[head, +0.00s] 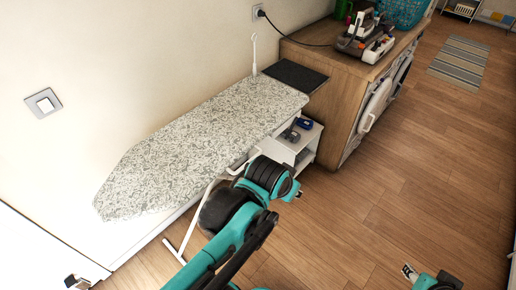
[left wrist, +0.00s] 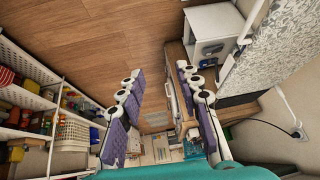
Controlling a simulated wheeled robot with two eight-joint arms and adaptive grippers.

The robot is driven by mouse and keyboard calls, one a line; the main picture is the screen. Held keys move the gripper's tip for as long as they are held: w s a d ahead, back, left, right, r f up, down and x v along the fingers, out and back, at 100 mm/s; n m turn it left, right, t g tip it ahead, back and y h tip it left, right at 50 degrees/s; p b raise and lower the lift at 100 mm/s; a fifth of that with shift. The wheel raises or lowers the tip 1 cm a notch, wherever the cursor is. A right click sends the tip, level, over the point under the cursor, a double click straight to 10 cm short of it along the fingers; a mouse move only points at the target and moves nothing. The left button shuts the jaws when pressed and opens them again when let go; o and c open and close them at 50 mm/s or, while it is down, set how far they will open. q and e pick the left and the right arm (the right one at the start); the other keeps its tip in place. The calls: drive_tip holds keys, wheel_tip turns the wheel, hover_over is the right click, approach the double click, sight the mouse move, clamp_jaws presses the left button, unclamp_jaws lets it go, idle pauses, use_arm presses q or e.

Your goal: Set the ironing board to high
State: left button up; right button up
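The ironing board (head: 200,140) has a grey speckled cover. It stands along the wall with its pointed end at the left, and white legs (head: 192,232) reach the floor. A white bar or handle (head: 243,160) shows at its near edge. The board also shows at the upper right of the left wrist view (left wrist: 272,55). My left arm runs up in front of the board; its gripper is mostly hidden in the head view. In the left wrist view my left gripper (left wrist: 161,72) is open and empty, beside the board. Part of my right arm (head: 438,282) shows at the bottom edge, its fingers unclear.
A white shelf unit (head: 293,143) with small items stands under the board's right end. A wooden cabinet (head: 320,70) with an iron (head: 370,38) on it stands beyond. White shelves with baskets (left wrist: 72,132) are at left in the wrist view. The floor (head: 390,200) at right is clear.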

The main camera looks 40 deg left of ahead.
use_arm(q)
drive_tip(key=w+a+g+y+p, duration=0.1)
drive_tip(key=w+a+g+p, duration=0.15)
drive_tip(key=w+a, duration=0.65)
drive_tip(key=g+p, duration=0.2)
drive_tip(key=g, duration=0.2)
approach(250, 160)
drive_tip(key=shift+m+y, duration=0.3)
drive_tip(key=f+b, duration=0.1)
drive_tip(key=f, duration=0.1)
drive_tip(key=f+b, duration=0.1)
drive_tip(key=f, duration=0.2)
drive_tip(key=a+f+b, duration=0.1)
drive_tip(key=f, duration=0.2)
drive_tip(key=shift+f, duration=0.1)
clamp_jaws()
